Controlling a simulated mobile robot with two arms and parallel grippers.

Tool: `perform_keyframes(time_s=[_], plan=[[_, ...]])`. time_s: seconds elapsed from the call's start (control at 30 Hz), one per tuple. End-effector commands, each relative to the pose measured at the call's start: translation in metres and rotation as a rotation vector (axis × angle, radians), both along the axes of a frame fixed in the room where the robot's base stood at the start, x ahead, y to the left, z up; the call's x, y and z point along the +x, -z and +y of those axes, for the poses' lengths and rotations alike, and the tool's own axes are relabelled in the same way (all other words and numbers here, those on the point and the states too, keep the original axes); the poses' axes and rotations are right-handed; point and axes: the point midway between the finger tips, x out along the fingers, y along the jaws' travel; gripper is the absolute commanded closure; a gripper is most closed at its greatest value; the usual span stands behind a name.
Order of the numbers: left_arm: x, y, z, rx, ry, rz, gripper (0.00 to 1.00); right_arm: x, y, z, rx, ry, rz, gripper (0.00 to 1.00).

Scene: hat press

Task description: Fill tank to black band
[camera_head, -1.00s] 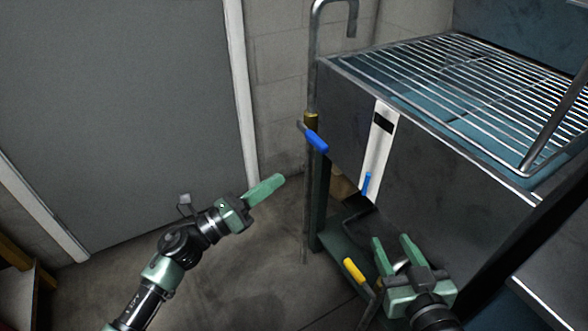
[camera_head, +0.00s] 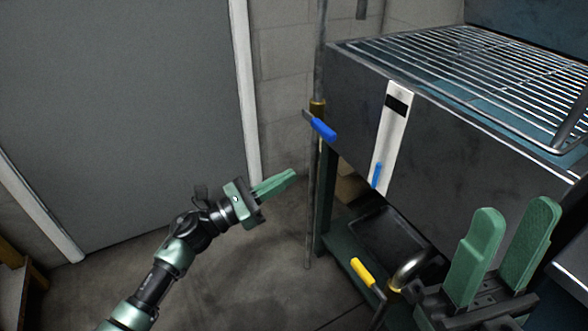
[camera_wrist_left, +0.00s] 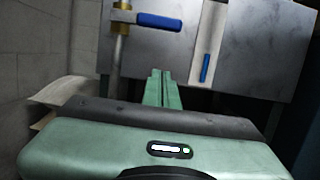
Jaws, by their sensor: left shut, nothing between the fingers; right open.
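The tank (camera_head: 455,150) is a dark metal box at the right with a wire rack on top. A white strip gauge (camera_head: 392,135) on its front has a black band (camera_head: 396,105) near the top and a short blue indicator (camera_head: 376,175) low down. A blue-handled valve (camera_head: 322,128) sits on the pipe left of the tank; its blue lever also shows in the left wrist view (camera_wrist_left: 160,21). My left gripper (camera_head: 292,176) is shut and empty, below and left of that lever, apart from it. My right gripper (camera_head: 517,222) is open and empty in front of the tank.
A yellow-handled valve (camera_head: 362,272) sits on a pipe below the tank. A black tray (camera_head: 385,238) lies on the green lower shelf. A grey door (camera_head: 110,110) stands at the left. The floor between door and tank is clear.

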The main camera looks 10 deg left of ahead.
Motion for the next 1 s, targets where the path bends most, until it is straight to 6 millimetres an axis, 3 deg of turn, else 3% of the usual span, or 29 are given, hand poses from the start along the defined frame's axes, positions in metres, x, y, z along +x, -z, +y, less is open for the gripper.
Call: perform_keyframes(time_s=[0.4,0.6,1.0], plan=[[0.049,-0.022,-0.069,-0.002,0.002,-0.003,1.00,0.000,0.012,0.000,-0.001,0.000,0.002,0.56],[0.048,-0.052,-0.067,0.002,0.000,-0.003,1.00,0.001,0.005,0.000,-0.001,0.000,0.004,0.56],[0.048,-0.061,-0.067,-0.001,0.000,0.001,1.00,0.001,0.004,0.000,-0.001,0.000,0.004,0.56]])
